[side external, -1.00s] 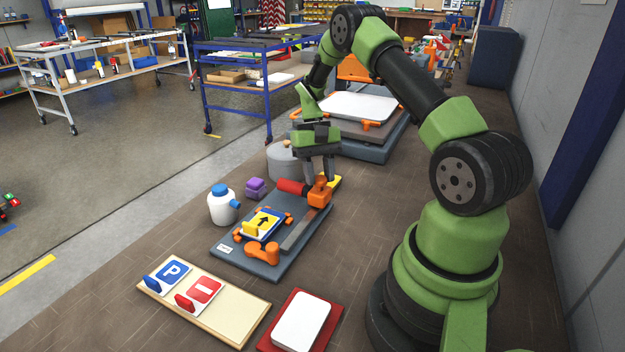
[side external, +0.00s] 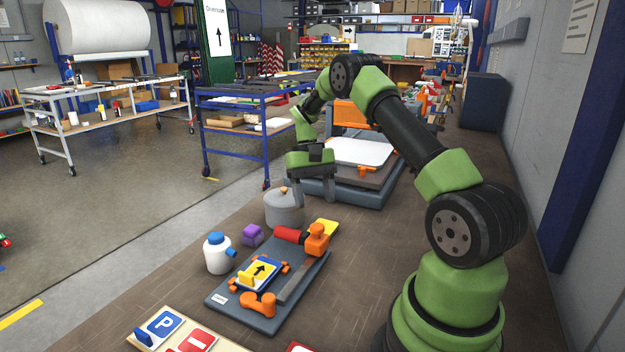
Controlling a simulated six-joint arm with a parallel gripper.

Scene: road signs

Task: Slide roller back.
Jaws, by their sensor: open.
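The roller, with a red cylinder (side external: 290,234) and an orange block (side external: 317,238), sits at the far end of a grey board (side external: 268,322), beside a yellow piece (side external: 328,227). A metal strip (side external: 297,283) runs along the board from the orange block toward the near end. A blue and yellow arrow sign (side external: 257,274) lies between orange clamps on the board. My gripper (side external: 312,202) is open and empty, its fingers pointing down above the far end of the board and apart from the roller.
A grey lidded pot (side external: 284,208) stands close behind the roller. A white bottle with a blue cap (side external: 217,253) and a purple block (side external: 252,236) are left of the board. A tray with signs (side external: 158,340) is in front. A press-like machine (side external: 362,178) stands behind.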

